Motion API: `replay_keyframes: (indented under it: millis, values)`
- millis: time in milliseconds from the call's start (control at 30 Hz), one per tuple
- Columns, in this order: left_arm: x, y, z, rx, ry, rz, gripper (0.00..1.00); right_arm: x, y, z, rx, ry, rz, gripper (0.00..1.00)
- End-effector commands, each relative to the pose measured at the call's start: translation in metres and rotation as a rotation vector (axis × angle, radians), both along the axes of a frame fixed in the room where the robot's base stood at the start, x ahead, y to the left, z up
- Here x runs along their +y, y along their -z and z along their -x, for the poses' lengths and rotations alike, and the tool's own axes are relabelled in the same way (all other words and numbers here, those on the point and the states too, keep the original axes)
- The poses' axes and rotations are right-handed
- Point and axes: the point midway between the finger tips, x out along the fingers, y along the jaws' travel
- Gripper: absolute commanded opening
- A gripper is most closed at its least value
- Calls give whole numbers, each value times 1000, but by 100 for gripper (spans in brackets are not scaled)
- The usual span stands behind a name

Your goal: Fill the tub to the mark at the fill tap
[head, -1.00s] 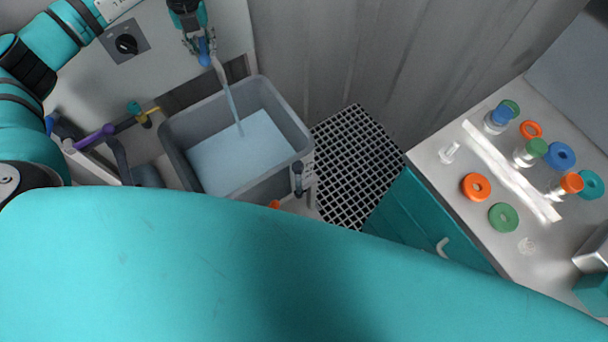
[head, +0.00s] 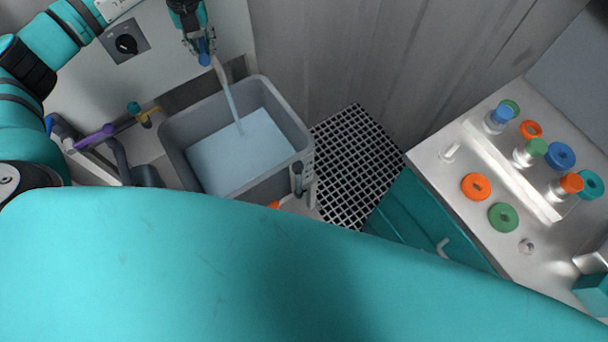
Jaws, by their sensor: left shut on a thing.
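The grey tub (head: 176,150) stands at the upper left with pale blue water (head: 235,155) in it. A stream of water (head: 233,108) runs from the fill tap's spout (head: 220,72) down into the tub. My left gripper (head: 200,45) is above the tub's far side, shut on the blue handle (head: 204,54) of the fill tap. A fill mark on the tub wall cannot be made out. My right gripper is not in view.
A black grating (head: 355,165) lies right of the tub. A bench (head: 470,230) at right holds capped vessels and several coloured rings. A black knob (head: 126,44) and a purple-handled pipe (head: 105,132) are at left. My teal arm hides the foreground.

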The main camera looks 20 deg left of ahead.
Motion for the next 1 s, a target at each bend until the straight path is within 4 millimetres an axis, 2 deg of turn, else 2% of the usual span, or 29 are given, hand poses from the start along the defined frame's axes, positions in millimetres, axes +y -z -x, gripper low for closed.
replay_keyframes:
  millis: [67, 333, 467, 700, 867, 1000]
  values:
    - [2, 2, 3, 8, 24, -2, 0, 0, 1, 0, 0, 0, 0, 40]
    - [16, 2, 8, 8, 303, -1, 0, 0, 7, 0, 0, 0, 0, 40]
    - [20, 2, 9, 8, 378, 0, 0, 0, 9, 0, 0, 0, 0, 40]
    - [32, 2, 10, 8, 628, 1, 0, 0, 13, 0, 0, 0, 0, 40]
    - [37, 2, 10, 8, 723, 1, 0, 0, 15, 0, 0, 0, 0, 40]
    - [45, 2, 8, 8, 885, 3, 0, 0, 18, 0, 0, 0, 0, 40]
